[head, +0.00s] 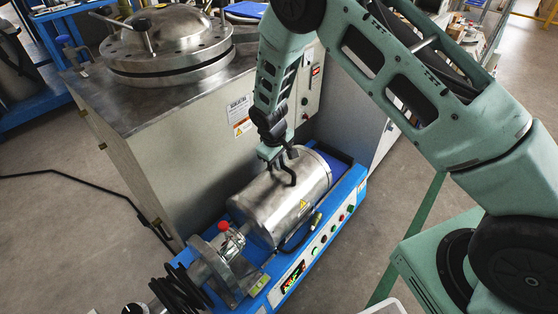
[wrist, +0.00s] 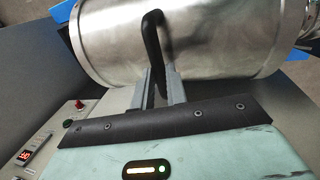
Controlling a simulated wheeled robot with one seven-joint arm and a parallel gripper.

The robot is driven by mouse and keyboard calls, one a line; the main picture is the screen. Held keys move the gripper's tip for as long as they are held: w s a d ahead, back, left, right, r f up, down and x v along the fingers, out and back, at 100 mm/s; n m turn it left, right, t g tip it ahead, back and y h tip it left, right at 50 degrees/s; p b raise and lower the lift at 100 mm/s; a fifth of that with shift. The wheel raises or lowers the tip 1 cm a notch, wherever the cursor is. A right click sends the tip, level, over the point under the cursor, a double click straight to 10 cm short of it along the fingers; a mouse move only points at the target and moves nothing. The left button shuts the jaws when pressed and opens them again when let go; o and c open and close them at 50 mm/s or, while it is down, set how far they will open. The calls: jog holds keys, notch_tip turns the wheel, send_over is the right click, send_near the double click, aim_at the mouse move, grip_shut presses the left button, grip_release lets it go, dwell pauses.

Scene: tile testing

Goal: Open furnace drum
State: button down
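The furnace drum (head: 265,207) is a shiny metal cylinder lying on its side on a blue machine base (head: 345,196). It has a yellow warning sticker and a black bar handle (head: 291,172) on its upper side. The drum (wrist: 210,40) fills the top of the wrist view, with no open gap visible in it. My gripper (head: 284,160) is at the handle from above. In the wrist view the two grey fingers of my gripper (wrist: 158,85) stand close on either side of the black handle (wrist: 153,38), seemingly shut on it.
A large grey cabinet (head: 190,140) with a round bolted metal lid (head: 168,40) stands behind and left of the drum. A control panel with buttons and a red display (head: 292,279) runs along the front of the base.

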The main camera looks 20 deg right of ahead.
jog(key=w+d, duration=0.6)
jog(key=d, duration=0.6)
jog(key=w+d, duration=0.7)
jog(key=d, duration=0.5)
jog(key=shift+b, duration=0.3)
jog(key=shift+w, duration=0.1)
jog(key=c, duration=1.4)
grip_release()
jog(key=shift+a, duration=0.1)
jog(key=s+a+r+p, duration=0.1)
jog(key=a+r+p, duration=0.2)
jog(key=r, duration=1.4)
jog(key=shift+s, duration=0.35)
jog(key=shift+a+r, duration=0.1)
